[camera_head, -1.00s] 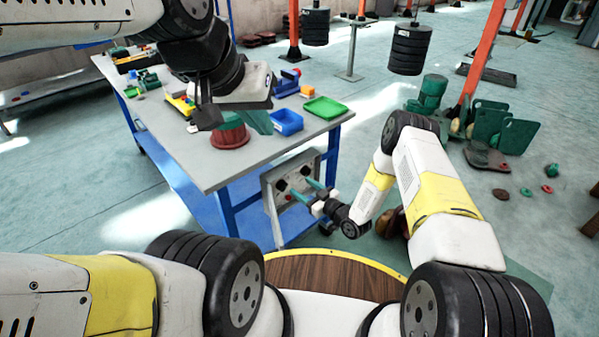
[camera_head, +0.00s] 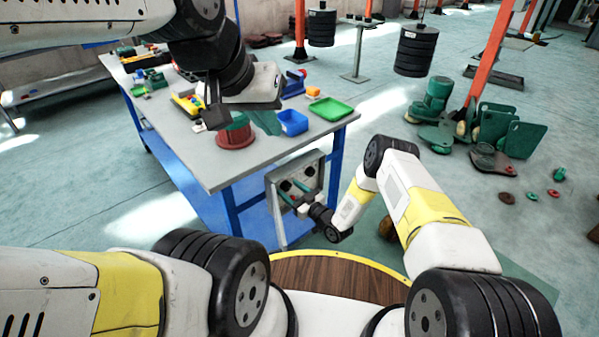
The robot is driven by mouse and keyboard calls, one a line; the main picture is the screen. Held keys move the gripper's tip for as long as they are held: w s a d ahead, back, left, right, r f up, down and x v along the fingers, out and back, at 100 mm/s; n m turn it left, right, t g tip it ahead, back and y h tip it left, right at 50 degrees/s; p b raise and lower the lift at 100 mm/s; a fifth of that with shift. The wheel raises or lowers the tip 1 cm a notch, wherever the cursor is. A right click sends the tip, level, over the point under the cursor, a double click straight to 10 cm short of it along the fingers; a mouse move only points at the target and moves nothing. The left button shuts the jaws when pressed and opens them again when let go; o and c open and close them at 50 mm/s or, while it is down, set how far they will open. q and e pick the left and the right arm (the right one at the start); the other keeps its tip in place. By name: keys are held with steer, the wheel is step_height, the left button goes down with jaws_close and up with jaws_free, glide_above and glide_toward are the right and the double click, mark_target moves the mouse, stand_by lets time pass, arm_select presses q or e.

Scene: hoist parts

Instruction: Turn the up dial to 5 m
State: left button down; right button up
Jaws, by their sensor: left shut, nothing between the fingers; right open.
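A grey control panel (camera_head: 314,158) with dark round dials is mounted at the end of the blue workbench. One dark dial (camera_head: 309,171) is at its upper right and another (camera_head: 285,186) at its left. Which is the up dial and what they read are too small to tell.
The workbench top (camera_head: 200,160) holds a blue bin (camera_head: 292,122), a green tray (camera_head: 328,108), the red and green part (camera_head: 236,138) and a yellow pendant (camera_head: 186,104). Green parts (camera_head: 500,130) lie on the floor at right. Black weights (camera_head: 412,50) hang behind.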

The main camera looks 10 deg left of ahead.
steer(key=shift+c, duration=0.5)
jaws_close()
steer(key=n, duration=0.3)
steer(key=shift+n, duration=2.3)
